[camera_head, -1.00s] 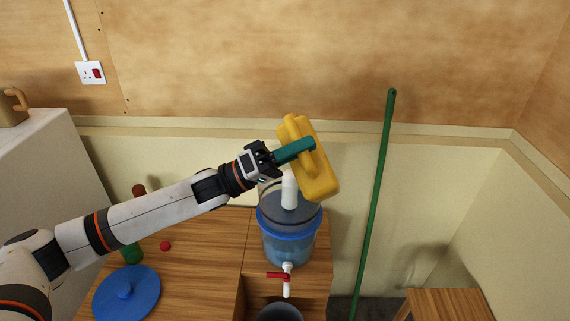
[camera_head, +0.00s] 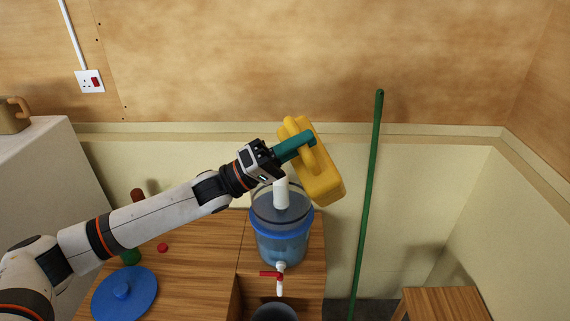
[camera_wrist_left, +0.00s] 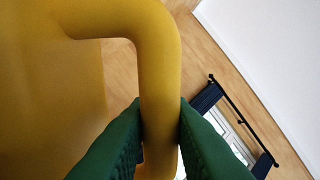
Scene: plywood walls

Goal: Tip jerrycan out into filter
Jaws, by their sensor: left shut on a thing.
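The yellow jerrycan (camera_head: 322,178) is in the air above and to the right of the filter, tilted. My left gripper (camera_head: 304,142) is shut on its handle; the left wrist view shows the handle (camera_wrist_left: 160,75) between the green fingers (camera_wrist_left: 160,140). The filter (camera_head: 282,240) is a clear bluish bucket with a blue rim, open at the top, with a white upright cylinder (camera_head: 281,193) inside. It stands on a wooden cabinet and has a tap with a red lever (camera_head: 271,274). I cannot see the jerrycan's mouth or any water flowing. My right gripper is not in view.
A blue lid (camera_head: 124,295) with a knob lies on the wooden top (camera_head: 190,285), near a red ball (camera_head: 162,248) and a green and brown bottle (camera_head: 135,225). A dark bucket (camera_head: 276,312) is below the tap. A green pole (camera_head: 368,190) leans at the wall.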

